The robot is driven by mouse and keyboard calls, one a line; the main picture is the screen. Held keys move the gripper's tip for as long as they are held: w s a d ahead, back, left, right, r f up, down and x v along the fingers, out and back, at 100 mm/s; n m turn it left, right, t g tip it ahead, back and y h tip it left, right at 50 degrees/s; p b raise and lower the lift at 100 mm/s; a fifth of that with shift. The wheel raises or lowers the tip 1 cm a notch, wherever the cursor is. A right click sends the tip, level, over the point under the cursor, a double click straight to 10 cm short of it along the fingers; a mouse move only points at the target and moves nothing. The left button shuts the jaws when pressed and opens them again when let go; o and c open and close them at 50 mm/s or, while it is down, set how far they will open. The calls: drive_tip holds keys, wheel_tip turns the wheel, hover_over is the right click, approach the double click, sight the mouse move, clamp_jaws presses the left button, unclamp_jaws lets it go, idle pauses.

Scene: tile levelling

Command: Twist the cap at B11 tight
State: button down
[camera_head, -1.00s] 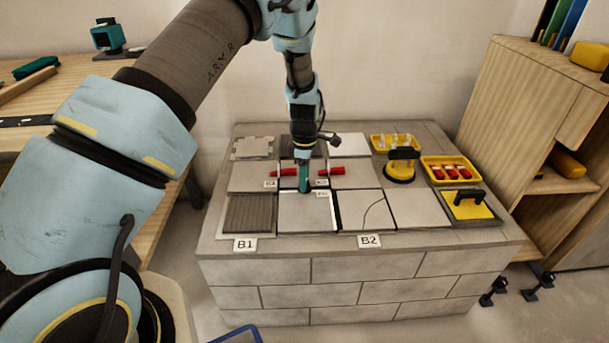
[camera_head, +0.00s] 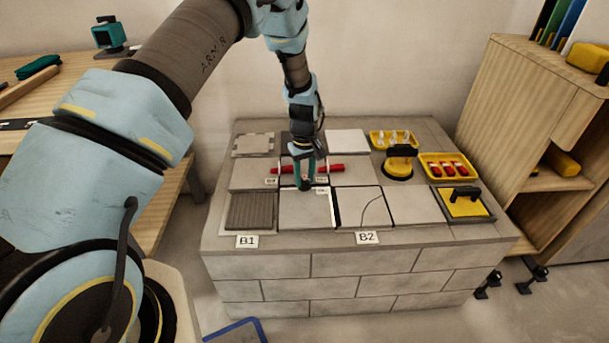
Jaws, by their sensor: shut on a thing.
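Red caps stand in a row over the joints between the grey tiles, one red cap (camera_head: 284,170) left of my gripper and one red cap (camera_head: 332,168) right of it. My gripper (camera_head: 305,185) points down between them, with teal fingers. It is shut on a cap that its fingers largely hide. Small white labels lie by the caps, one label (camera_head: 321,190) just right of the fingers. Their writing is too small to read, so I cannot confirm which one is B11.
The tiles lie on a grey block bench with front labels B1 (camera_head: 247,241) and B2 (camera_head: 367,237). To the right are a yellow suction lifter (camera_head: 399,168), a yellow tray (camera_head: 447,166) of red caps and a yellow-black float (camera_head: 464,204). A wooden shelf (camera_head: 535,100) stands further right.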

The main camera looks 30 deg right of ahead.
drive_tip(key=m, duration=0.3)
drive_tip(key=shift+m, duration=0.4)
drive_tip(key=m+p, duration=0.1)
drive_tip(key=m, duration=0.2)
drive_tip(key=shift+m, duration=0.3)
drive_tip(key=m, duration=0.3)
drive_tip(key=shift+m, duration=0.3)
drive_tip(key=m+p, duration=0.1)
drive_tip(key=m, duration=0.2)
drive_tip(key=shift+m, duration=0.3)
drive_tip(key=m, duration=0.3)
drive_tip(key=shift+m, duration=0.3)
drive_tip(key=m+p, duration=0.1)
drive_tip(key=m, duration=0.2)
drive_tip(key=shift+m, duration=0.4)
drive_tip(key=m+p, duration=0.1)
drive_tip(key=m, duration=0.5)
